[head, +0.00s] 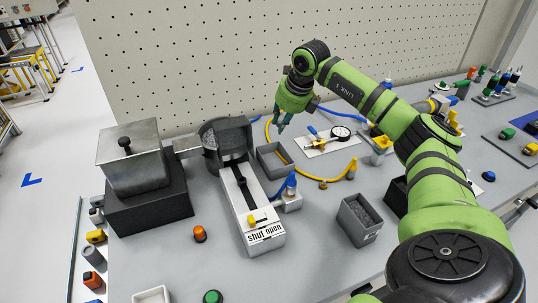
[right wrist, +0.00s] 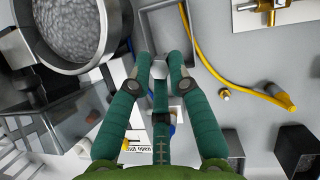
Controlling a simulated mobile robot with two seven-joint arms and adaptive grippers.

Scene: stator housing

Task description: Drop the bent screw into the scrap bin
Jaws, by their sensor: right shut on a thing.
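My right gripper (head: 281,128) hangs above the workbench, close to an open grey bin (head: 266,163). In the right wrist view its teal fingers (right wrist: 160,62) are closed together on a small pale thing, which I take for the bent screw (right wrist: 159,74); its shape is mostly hidden by the fingers. The open grey bin also shows in the right wrist view (right wrist: 143,30), just beyond the fingertips, and looks empty where I see into it. I cannot tell from any label whether it is the scrap bin. My left gripper is not in view.
A round metal hopper (head: 226,137) stands left of the grey bin, above a white chute marked "shut open" (head: 262,236). A second grey box (head: 357,219) holds grey bits. A gauge plate (head: 322,145) and yellow hose (head: 325,182) lie to the right. A perforated wall stands behind.

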